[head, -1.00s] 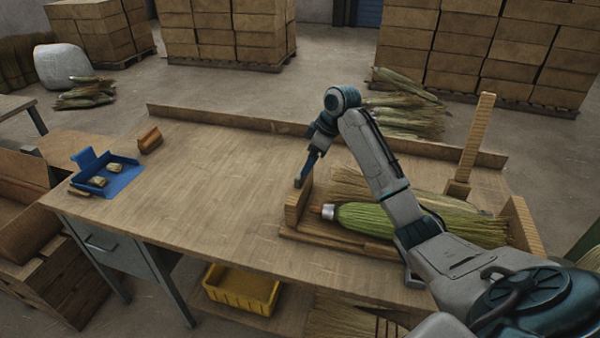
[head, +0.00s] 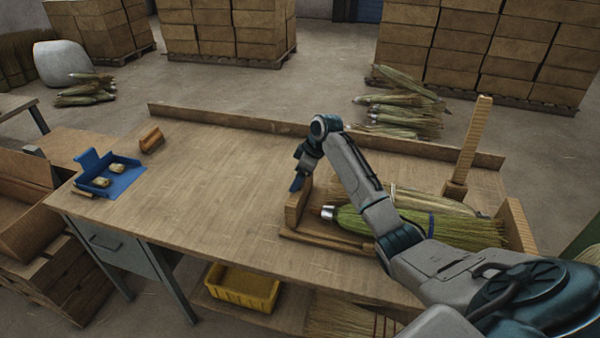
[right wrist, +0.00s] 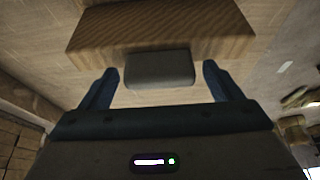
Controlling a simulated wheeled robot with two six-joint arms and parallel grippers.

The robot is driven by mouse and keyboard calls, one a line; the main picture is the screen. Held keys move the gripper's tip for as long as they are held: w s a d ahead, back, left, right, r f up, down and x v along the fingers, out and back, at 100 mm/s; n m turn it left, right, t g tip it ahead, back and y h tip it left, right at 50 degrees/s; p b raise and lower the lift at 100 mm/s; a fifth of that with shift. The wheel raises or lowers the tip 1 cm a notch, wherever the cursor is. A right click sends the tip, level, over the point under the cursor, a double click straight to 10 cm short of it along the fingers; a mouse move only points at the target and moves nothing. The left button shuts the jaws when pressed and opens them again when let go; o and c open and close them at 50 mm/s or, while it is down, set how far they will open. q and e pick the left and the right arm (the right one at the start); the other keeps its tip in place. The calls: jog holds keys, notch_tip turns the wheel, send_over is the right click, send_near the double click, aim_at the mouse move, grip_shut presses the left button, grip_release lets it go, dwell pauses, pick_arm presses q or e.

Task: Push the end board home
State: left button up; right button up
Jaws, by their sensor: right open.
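The end board (head: 294,212) is an upright wooden block at the left end of the wooden cradle. In the right wrist view its wood (right wrist: 160,28) lies just beyond my fingertips. My right gripper (head: 297,186) is at the board's top left side in the head view. In the right wrist view my right gripper (right wrist: 160,75) is open, its two blue fingers apart. A grey block (right wrist: 160,70) shows between them, near the board; I cannot tell whether it touches. A green broom (head: 352,218) lies in the cradle, its silver-capped end near the board. My left gripper is not in view.
An upright wooden post (head: 470,140) and another end board (head: 519,225) stand to the right. A blue tray (head: 125,181) and a small wooden block (head: 151,140) are at the left. The table's middle left is clear. A low ledge (head: 230,116) runs along the back.

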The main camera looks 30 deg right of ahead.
jog(key=shift+c, duration=0.3)
jog(key=c, duration=1.3)
jog(key=s+d+p, duration=0.1)
jog(key=s+d, duration=0.1)
jog(key=s, duration=0.1)
jog(key=s+d+p, duration=0.2)
jog(key=s+d, duration=0.1)
jog(key=shift+s+d, duration=0.25)
jog(key=shift+d, duration=0.1)
jog(key=o, duration=1.4)
jog(key=shift+s+d, duration=0.15)
jog(key=shift+s, duration=0.05)
jog(key=shift+c, duration=0.2)
